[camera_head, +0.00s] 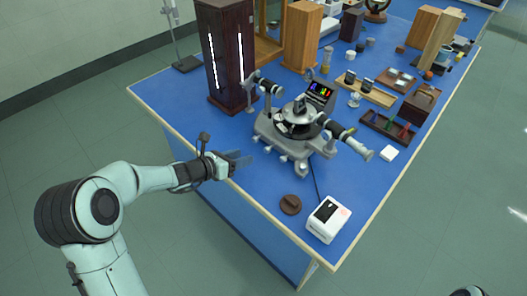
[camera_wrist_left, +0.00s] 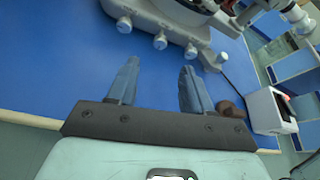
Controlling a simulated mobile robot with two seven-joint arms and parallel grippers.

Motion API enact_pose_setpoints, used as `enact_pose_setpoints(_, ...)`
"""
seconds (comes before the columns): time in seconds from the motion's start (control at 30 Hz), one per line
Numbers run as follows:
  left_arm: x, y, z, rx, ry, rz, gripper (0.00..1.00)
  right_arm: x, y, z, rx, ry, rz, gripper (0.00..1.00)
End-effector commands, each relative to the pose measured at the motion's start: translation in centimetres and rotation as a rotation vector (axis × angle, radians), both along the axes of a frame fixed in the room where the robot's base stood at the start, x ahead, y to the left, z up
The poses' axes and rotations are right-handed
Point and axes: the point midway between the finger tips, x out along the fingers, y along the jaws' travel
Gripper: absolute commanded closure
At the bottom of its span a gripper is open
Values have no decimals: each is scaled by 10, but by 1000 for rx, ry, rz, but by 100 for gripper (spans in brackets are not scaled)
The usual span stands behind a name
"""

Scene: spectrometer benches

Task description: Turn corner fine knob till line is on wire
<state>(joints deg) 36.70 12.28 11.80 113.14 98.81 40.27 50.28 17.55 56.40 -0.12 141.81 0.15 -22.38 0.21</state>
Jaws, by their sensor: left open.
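The grey spectrometer (camera_head: 263,127) stands on the blue bench with its dark round table and black-and-silver telescope tube (camera_head: 345,138) pointing right. Several small pale knobs line its near edge; in the left wrist view they include a left knob (camera_wrist_left: 124,25), a middle knob (camera_wrist_left: 160,42) and a right knob (camera_wrist_left: 190,53). I cannot tell which is the corner fine knob. A small screen (camera_head: 320,91) behind shows coloured lines; the line and wire are too small to make out. My left gripper (camera_head: 240,162) is open and empty at the bench's near-left edge, apart from the knobs; its fingers (camera_wrist_left: 160,78) point toward them.
A brown round object (camera_head: 290,205) and a white box (camera_head: 328,219) with a cable stand at the near corner. A tall dark cabinet (camera_head: 226,55) with lit slits stands behind left. Trays and blocks fill the back right. Blue bench lies bare before the knobs.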

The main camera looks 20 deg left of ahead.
Motion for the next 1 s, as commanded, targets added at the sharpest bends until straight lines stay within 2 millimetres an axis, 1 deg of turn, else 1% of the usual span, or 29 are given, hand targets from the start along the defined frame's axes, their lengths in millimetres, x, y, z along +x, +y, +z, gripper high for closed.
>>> enact_pose_setpoints(0.03,10,-6,-6,-2,0,-5,50,0,0,-1,0,-1,0,50)
enact_pose_setpoints(0.2,41,-21,-20,-3,1,-4,50,1,0,-3,-1,-4,-1,50)
enact_pose_setpoints(0.4,69,-34,-31,0,0,-3,50,1,0,-3,-1,-6,-2,50)
enact_pose_setpoints(0.6,81,-39,-36,1,0,-2,50,2,0,-3,-1,-6,-2,50)
enact_pose_setpoints(0.9,83,-40,-37,2,1,-1,50,1,0,-3,-1,-6,-2,50)
enact_pose_setpoints(0.97,82,-40,-37,2,1,-1,69,1,0,-3,-1,-6,-2,50)
enact_pose_setpoints(1.0,82,-40,-37,2,1,-1,82,1,0,-3,-1,-6,-2,50)
